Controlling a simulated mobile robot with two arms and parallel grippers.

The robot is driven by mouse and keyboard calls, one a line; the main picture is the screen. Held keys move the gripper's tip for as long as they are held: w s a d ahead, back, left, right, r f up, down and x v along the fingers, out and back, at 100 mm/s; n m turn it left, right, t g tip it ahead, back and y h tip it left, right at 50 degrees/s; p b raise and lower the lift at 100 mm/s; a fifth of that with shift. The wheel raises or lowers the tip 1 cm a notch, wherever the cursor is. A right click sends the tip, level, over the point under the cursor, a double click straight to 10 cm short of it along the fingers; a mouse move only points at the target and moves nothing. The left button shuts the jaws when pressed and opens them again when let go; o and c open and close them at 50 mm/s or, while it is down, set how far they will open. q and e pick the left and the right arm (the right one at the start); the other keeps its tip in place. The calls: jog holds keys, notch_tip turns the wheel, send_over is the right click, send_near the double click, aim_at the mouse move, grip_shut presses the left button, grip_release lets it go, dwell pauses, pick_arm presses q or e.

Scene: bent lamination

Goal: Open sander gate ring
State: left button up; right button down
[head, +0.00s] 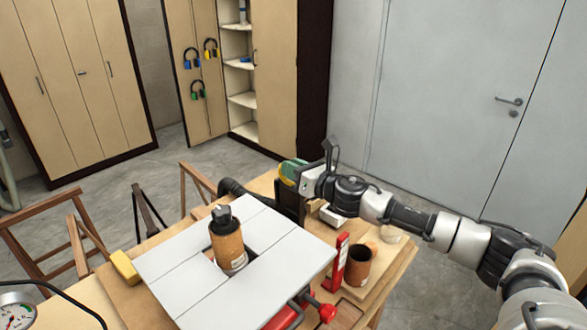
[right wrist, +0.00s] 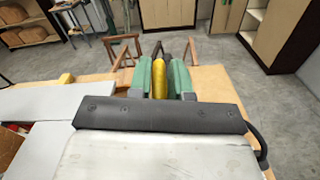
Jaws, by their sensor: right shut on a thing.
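The sander has a pale grey top (head: 180,262) on the wooden bench, with an orange-brown sanding drum (head: 226,245) standing upright in its middle. Behind it, my right gripper (head: 290,172) reaches in from the right, at the bench's far edge. Its green fingers (right wrist: 161,80) are shut on a yellow, rounded part (right wrist: 158,78), which looks like the gate ring. A dark round part shows beside the yellow one, between the fingers. The fingers hide most of the ring, so I cannot tell how far it is turned. My left gripper is not in view.
A black hose (head: 235,188) runs behind the sander top. A red upright part (head: 341,262) and a brown cup-like cylinder (head: 358,266) stand at its right. A yellow block (head: 125,267) lies at its left. Wooden trestles (head: 75,245) stand left of the bench.

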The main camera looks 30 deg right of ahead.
jog(key=c, duration=1.1)
grip_release()
jog(key=shift+s+a, duration=0.1)
jog(key=shift+a, duration=0.05)
jog(key=shift+s+d+f, duration=0.15)
jog(key=shift+s+d, duration=0.05)
jog(key=shift+s, duration=0.05)
jog(key=b+v, duration=0.7)
jog(key=v, duration=0.3)
jog(key=shift+s, duration=0.1)
